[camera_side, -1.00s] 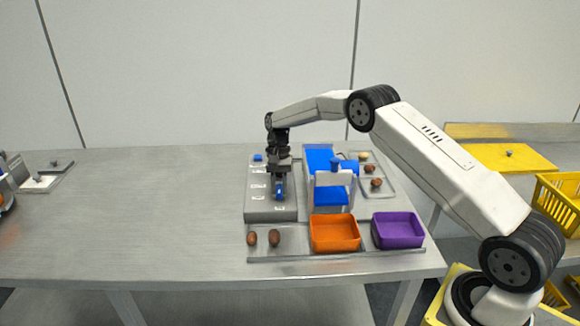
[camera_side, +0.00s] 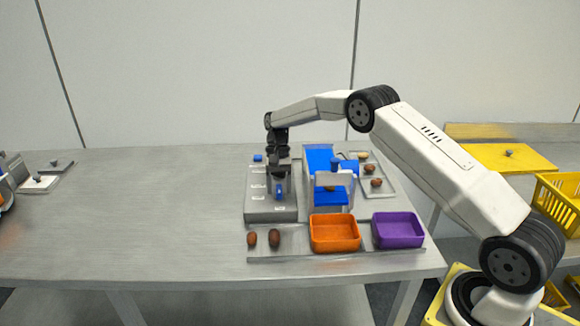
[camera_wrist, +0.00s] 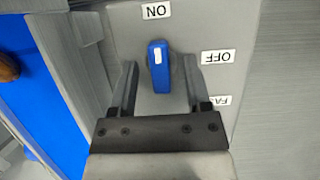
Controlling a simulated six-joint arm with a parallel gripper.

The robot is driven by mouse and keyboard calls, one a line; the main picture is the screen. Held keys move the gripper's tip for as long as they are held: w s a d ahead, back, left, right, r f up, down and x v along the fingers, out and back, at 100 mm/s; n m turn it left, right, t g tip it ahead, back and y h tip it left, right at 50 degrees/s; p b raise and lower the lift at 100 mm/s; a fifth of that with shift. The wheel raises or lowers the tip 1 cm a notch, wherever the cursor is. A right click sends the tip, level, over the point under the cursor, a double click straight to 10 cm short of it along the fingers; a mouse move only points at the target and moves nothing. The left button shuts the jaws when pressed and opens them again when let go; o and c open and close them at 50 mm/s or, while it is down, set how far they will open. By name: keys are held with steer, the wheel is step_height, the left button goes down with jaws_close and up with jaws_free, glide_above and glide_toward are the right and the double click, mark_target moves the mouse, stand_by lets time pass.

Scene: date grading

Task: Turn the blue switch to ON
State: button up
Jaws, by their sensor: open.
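The blue switch (camera_wrist: 160,72) is a narrow blue lever with a white mark near its upper end in the wrist view. It points up the picture, toward the ON label (camera_wrist: 157,11). The OFF label (camera_wrist: 217,57) lies to its right. My gripper (camera_wrist: 160,85) is open, with one finger on each side of the switch and a visible gap on both sides.
A blue machine with a pale frame (camera_side: 332,172) stands close right of the box. An orange bin (camera_side: 334,246) and a purple bin (camera_side: 398,243) stand in front, beside two brown dates (camera_side: 274,238) on a tray.

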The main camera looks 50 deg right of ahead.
mark_target(277, 185)
steer(key=v, duration=0.7)
steer(key=shift+d+r, duration=0.15)
steer(key=shift+r, duration=0.15)
stand_by(0.4)
steer(key=shift+s+a+r+n+t, duration=0.15)
steer(key=shift+s+a+r+n, duration=0.05)
steer(key=shift+a, duration=0.2)
steer(key=shift+s+a+r+n+t, duration=0.15)
steer(key=shift+s+a+r+n, duration=0.05)
steer(key=shift+a, duration=0.2)
steer(key=s+a+n+t+h, duration=0.1)
steer(key=s+a+n, duration=0.3)
steer(key=s, duration=1)
steer(key=s+a+f+n+t+h, duration=0.1)
steer(key=s+a+n+t, duration=0.3)
steer(key=s, duration=1)
steer(key=shift+a+h, duration=0.5)
steer(key=shift+a, duration=0.15)
